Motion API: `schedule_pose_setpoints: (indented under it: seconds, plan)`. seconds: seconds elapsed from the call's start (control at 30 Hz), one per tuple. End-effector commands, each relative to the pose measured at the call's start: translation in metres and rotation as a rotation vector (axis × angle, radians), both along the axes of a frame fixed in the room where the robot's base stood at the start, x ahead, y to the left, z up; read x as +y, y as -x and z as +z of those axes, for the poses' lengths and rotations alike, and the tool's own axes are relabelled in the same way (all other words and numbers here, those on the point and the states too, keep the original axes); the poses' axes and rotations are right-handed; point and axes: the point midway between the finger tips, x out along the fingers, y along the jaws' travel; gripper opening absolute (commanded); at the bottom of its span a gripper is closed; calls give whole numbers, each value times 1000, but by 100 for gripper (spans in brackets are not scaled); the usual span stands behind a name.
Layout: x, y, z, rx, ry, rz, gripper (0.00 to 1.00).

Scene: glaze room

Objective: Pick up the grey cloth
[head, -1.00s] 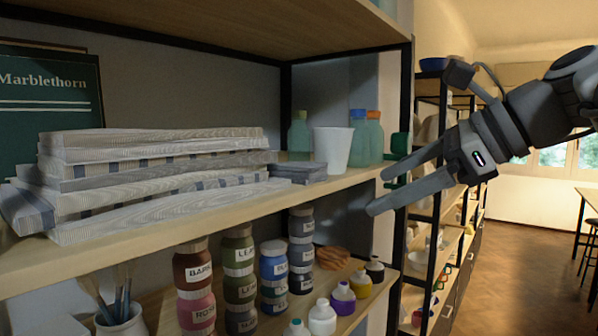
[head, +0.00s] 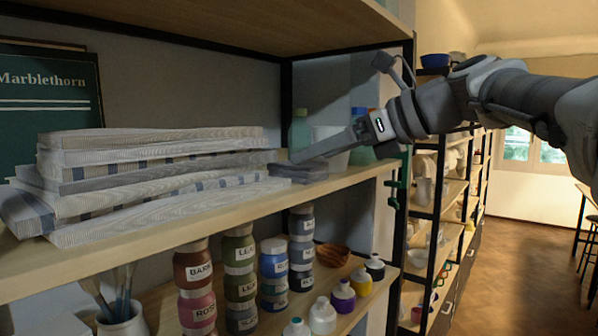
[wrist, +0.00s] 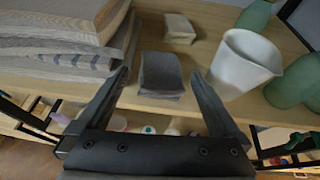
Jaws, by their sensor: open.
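The grey cloth (head: 298,172) is a small, dark, folded stack on the shelf board, at the right end of the long striped cloth piles. It also shows in the wrist view (wrist: 160,74), just ahead of and between my fingertips. My gripper (head: 298,158) is open and reaches in from the right, low over the cloth, hiding part of it in the head view. In the wrist view the two fingers (wrist: 159,78) stand apart, one toward each side of the cloth, with nothing held. I cannot tell whether they touch it.
Striped cloth piles (head: 150,175) lie close on the left. A white cup (wrist: 244,62) and green bottles (wrist: 293,88) stand close on the right. A small beige folded cloth (wrist: 179,27) lies behind. Paint jars (head: 240,275) fill the shelf below.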

Motion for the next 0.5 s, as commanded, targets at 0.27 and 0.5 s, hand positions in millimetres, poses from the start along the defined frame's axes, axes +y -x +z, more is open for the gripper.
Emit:
schedule_pose_setpoints:
  seconds: [0.27,0.5]
  plan:
    - [18,-12,-12,2,1,3,100]
    - [41,-28,-26,2,1,2,100]
